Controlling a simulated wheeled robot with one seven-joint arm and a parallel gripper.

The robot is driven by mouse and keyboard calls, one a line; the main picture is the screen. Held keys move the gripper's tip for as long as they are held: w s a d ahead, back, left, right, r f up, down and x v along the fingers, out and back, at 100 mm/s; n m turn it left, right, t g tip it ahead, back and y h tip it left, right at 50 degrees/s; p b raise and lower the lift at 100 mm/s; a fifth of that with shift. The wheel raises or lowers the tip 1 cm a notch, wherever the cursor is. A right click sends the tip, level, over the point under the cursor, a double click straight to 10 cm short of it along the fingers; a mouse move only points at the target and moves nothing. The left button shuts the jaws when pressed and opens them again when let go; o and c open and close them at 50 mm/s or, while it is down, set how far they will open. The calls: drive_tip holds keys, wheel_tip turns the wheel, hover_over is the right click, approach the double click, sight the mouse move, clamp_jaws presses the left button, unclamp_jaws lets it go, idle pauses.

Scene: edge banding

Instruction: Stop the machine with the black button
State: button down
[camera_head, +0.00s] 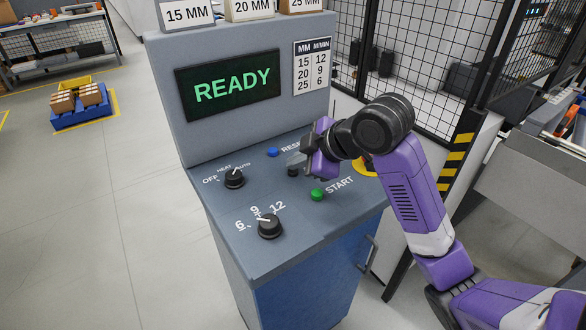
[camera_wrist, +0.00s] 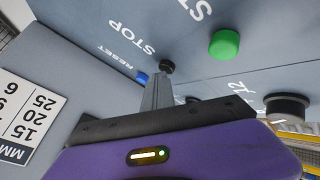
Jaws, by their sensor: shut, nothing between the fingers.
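The black stop button (camera_head: 293,172) sits on the sloped panel of the grey console, between the blue reset button (camera_head: 272,152) and the green start button (camera_head: 317,194). In the wrist view the black button (camera_wrist: 167,66) lies beside the word STOP, just beyond my fingertips. My gripper (camera_head: 295,160) is over the panel, its fingers shut and empty. In the wrist view the closed fingers (camera_wrist: 160,80) point at the black button; I cannot tell whether they touch it. The display (camera_head: 232,85) reads READY in green.
A heat selector knob (camera_head: 234,178) and a speed knob (camera_head: 269,226) stand up from the panel to the left and front. A yellow-ringed control (camera_head: 363,167) is partly hidden behind my arm. A mesh fence (camera_head: 420,75) stands behind the console on the right.

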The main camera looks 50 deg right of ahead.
sight(296, 172)
drive_tip(key=shift+r+p, duration=0.65)
drive_tip(key=shift+r, duration=0.2)
wheel_tip(296, 172, up, 5)
drive_tip(key=p, duration=0.4)
idle(0.9)
